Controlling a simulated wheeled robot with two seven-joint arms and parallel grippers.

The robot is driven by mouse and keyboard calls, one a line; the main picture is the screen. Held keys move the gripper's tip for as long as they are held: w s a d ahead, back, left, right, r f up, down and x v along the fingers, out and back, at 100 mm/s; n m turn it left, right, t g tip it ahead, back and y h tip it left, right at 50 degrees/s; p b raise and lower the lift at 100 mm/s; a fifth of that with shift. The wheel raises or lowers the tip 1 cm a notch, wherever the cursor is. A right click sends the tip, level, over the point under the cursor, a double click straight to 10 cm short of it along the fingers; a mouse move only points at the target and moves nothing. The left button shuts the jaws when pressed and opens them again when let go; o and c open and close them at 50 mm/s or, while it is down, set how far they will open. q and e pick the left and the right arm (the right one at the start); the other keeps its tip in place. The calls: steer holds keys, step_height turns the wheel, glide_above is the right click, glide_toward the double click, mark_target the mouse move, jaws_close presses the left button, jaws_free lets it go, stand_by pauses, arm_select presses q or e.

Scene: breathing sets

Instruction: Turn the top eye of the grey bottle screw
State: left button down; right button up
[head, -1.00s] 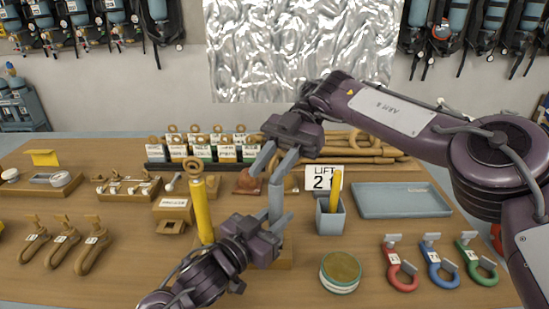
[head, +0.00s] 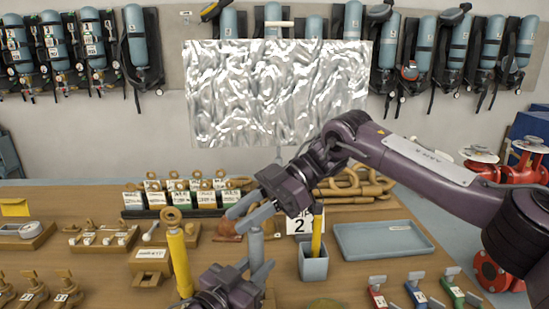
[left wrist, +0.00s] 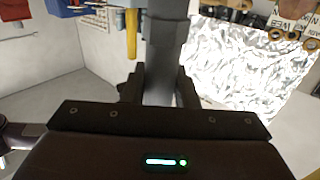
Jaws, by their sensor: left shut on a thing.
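The grey bottle screw (head: 256,246) stands upright on the bench. In the left wrist view its grey body (left wrist: 165,45) runs between the fingers of my left gripper. My left gripper (head: 252,270) is shut on this body, low down. My right gripper (head: 240,216) is at the top of the bottle screw, its two fingers slanting down to the left with a narrow gap between them. The top eye is hidden at these fingers, so I cannot tell whether they grip it.
A yellow bottle screw (head: 179,262) with a tan eye stands close on the left. A grey-blue cup (head: 313,265) with a yellow thing in it is close on the right, before a number sign (head: 301,226). A blue tray (head: 383,240) and several shackles (head: 418,292) lie further right.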

steer(key=m+t, duration=0.3)
steer(key=m+t+y, duration=0.1)
steer(key=t, duration=0.1)
steer(key=shift+w+d+r+m, duration=0.1)
steer(key=shift+w+m, duration=0.25)
steer(key=shift+m, duration=0.05)
steer(key=v, duration=1.1)
steer(key=s+a+r+n+t+h, duration=0.1)
steer(key=n+h, duration=0.4)
steer(key=n, duration=0.9)
steer(key=s+a+r+n+t+h, duration=0.2)
steer(key=a+r+n+h, duration=0.2)
steer(key=n, duration=1)
steer(key=shift+a+r+n+h, duration=0.15)
steer(key=shift+r+n+h, duration=0.3)
steer(key=shift+r, duration=0.25)
steer(key=shift+o, duration=0.4)
